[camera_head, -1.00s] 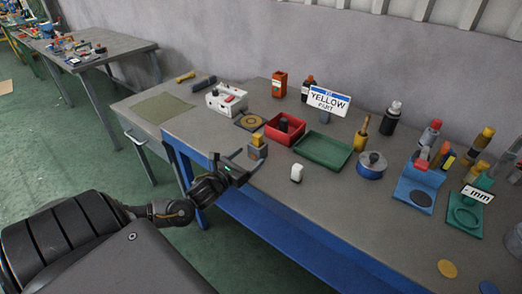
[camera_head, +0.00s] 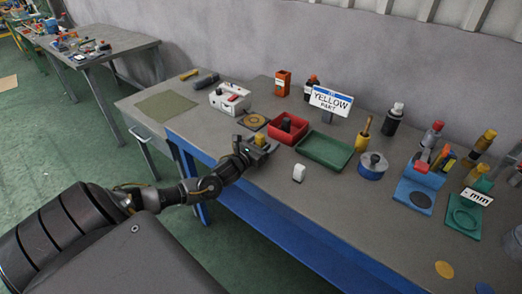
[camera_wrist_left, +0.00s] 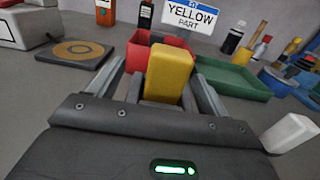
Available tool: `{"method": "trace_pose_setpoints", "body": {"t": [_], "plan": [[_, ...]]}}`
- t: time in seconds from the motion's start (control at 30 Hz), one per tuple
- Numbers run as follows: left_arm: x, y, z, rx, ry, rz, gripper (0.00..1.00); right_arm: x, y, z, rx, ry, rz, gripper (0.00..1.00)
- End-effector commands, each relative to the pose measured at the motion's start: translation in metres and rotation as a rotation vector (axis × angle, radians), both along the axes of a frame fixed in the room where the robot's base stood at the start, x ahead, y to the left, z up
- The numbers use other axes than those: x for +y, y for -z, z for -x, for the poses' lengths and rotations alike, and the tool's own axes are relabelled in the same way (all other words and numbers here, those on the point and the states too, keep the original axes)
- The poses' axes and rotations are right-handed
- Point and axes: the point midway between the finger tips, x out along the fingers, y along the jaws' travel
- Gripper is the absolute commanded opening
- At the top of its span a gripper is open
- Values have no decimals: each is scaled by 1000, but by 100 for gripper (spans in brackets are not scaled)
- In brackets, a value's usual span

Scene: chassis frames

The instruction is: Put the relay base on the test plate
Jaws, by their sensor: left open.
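A yellow block (camera_head: 261,140), apparently the relay base, stands on the bench in front of the red tray. In the left wrist view the yellow block (camera_wrist_left: 168,72) stands upright between the two fingers of my left gripper (camera_wrist_left: 157,78). The gripper is open, with a finger on each side of the block; I cannot tell whether either touches it. In the head view my left gripper (camera_head: 257,147) hides the block's lower part. A dark square plate with an orange ring (camera_head: 252,121), apparently the test plate, lies behind and left of the block; it also shows in the wrist view (camera_wrist_left: 80,50).
A red tray (camera_head: 273,136) stands close behind the block, with a green tray (camera_head: 325,150) to its right. A white box (camera_head: 230,98) stands beyond the ringed plate. A small white object (camera_head: 299,172) and a sign reading YELLOW PART (camera_head: 330,101) are nearby.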

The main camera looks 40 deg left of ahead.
Motion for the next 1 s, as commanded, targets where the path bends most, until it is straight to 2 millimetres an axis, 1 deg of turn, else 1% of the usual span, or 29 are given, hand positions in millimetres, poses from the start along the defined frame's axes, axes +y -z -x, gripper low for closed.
{"method": "trace_pose_setpoints", "body": {"t": [0.13, 0.17, 0.5, 0.6, 0.83, 1.0], "plan": [[0, 1, 0, 1, 0, 0, 78, -2, 0, 0, 1, -1, 2, 49], [0, 1, 0, 1, 0, 0, 77, -2, 0, 0, 1, -1, 2, 49], [-1, 1, 0, 1, 1, 0, 32, -2, 0, -3, -4, -1, 2, 49], [0, 0, 0, -1, 1, 0, 22, -2, 0, -3, -4, -1, 2, 49], [0, -2, 0, -1, 0, 0, 22, -2, 0, -4, -5, -1, 2, 49], [0, -12, 0, -3, 2, 0, 22, -2, 1, -4, -5, -1, 2, 49]]}}
